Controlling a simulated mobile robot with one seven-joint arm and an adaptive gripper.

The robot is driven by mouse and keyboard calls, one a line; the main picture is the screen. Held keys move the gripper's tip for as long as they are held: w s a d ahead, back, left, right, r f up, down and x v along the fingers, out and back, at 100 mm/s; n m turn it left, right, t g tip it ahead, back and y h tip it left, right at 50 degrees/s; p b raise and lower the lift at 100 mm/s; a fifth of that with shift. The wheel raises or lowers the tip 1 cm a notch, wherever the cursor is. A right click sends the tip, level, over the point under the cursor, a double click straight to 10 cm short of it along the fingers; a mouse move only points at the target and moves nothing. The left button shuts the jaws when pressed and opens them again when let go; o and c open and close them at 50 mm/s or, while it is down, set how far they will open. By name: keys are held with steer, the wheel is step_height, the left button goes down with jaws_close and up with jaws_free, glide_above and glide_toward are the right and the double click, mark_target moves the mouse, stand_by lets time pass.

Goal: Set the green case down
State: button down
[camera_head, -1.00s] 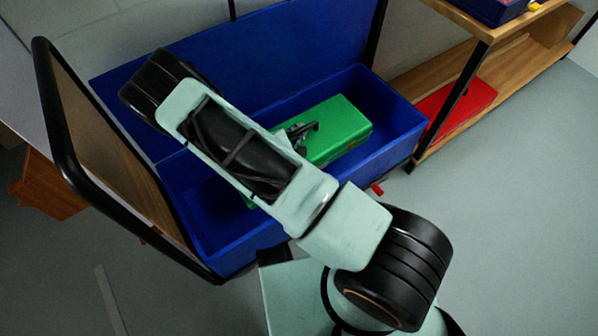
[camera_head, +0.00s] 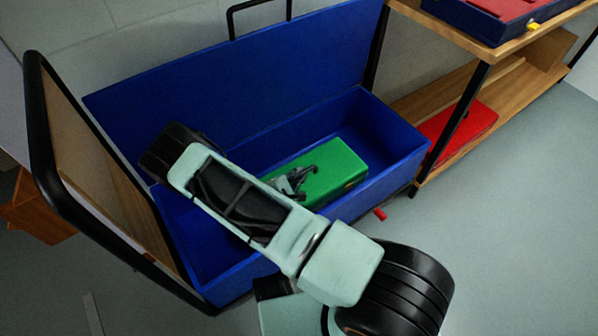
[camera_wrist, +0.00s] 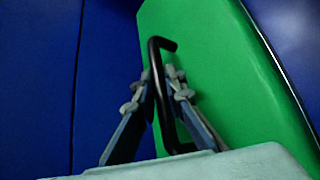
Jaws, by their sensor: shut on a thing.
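The green case (camera_head: 333,172) is inside the open blue chest (camera_head: 398,137), toward its right half. It looks low in the chest, but I cannot tell whether it touches the floor of it. My gripper (camera_head: 301,183) is at the case's top, partly hidden behind my arm. In the wrist view, my gripper (camera_wrist: 162,88) has its fingers closed around the black handle (camera_wrist: 160,45) of the green case (camera_wrist: 220,75). My arm hides the case's left part in the head view.
The chest's raised blue lid (camera_head: 240,75) stands behind. A dark-framed panel (camera_head: 95,170) is at the left. A wooden shelf (camera_head: 540,80) at the right holds a red case (camera_head: 465,122) low down. Floor is clear at the lower right.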

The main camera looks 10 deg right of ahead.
steer(key=shift+w+r, duration=0.1)
steer(key=shift+r, duration=0.05)
steer(key=c, duration=2)
jaws_free()
steer(key=p+v, duration=0.3)
steer(key=v, duration=0.9)
steer(key=shift+p, duration=0.35)
